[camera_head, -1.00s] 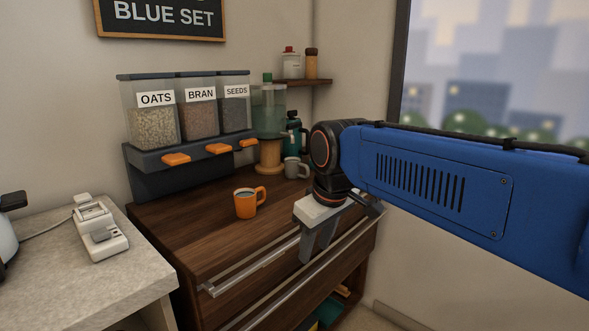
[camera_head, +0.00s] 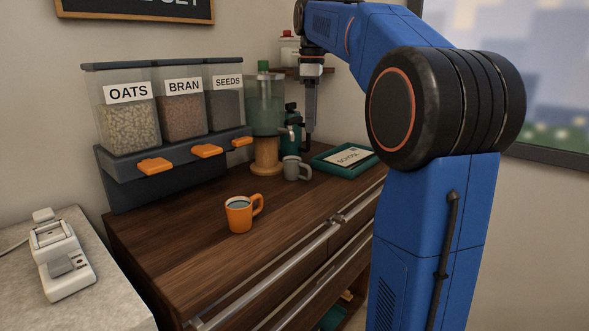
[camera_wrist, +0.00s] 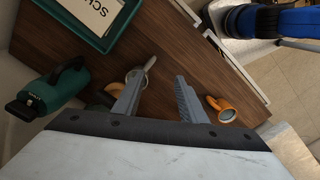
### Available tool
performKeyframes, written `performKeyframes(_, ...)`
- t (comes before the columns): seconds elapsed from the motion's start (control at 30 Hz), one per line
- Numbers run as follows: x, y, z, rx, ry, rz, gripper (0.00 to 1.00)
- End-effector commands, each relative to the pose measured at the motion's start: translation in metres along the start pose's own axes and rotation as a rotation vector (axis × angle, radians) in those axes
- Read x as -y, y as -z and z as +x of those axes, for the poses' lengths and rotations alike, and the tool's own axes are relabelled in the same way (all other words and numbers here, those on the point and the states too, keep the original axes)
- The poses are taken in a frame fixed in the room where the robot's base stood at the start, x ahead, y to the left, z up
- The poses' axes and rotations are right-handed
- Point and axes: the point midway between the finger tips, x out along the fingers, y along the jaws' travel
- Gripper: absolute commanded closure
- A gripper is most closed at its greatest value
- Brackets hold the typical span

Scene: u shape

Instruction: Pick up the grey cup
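The grey cup (camera_head: 291,169) stands upright at the back of the dark wooden counter, beside the wooden base of a dispenser, its handle toward the right. In the wrist view the grey cup (camera_wrist: 134,77) lies just beyond the left finger, which hides part of it. My gripper (camera_head: 308,136) points down, above and slightly behind the cup in the head view, apart from it. In the wrist view my gripper (camera_wrist: 157,76) is open, its two fingers spread with nothing between them.
An orange mug (camera_head: 239,214) with liquid stands nearer the counter's front. A teal flask (camera_head: 291,132) is close behind the cup and my fingers. A green tray (camera_head: 327,164) with a SCHOOL card lies right of it. Cereal dispensers (camera_head: 180,105) stand left. The counter's middle is clear.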

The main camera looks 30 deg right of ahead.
Motion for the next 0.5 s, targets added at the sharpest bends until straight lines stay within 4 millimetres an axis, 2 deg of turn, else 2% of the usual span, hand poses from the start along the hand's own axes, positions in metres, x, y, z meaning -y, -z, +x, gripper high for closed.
performKeyframes(0.1, -0.009, -0.001, -0.003, 0.004, 0.010, -0.024, 0.62)
performKeyframes(0.2, -0.010, -0.002, 0.002, 0.005, 0.013, -0.030, 0.62)
performKeyframes(0.5, -0.009, -0.002, 0.052, 0.005, 0.015, -0.029, 0.62)
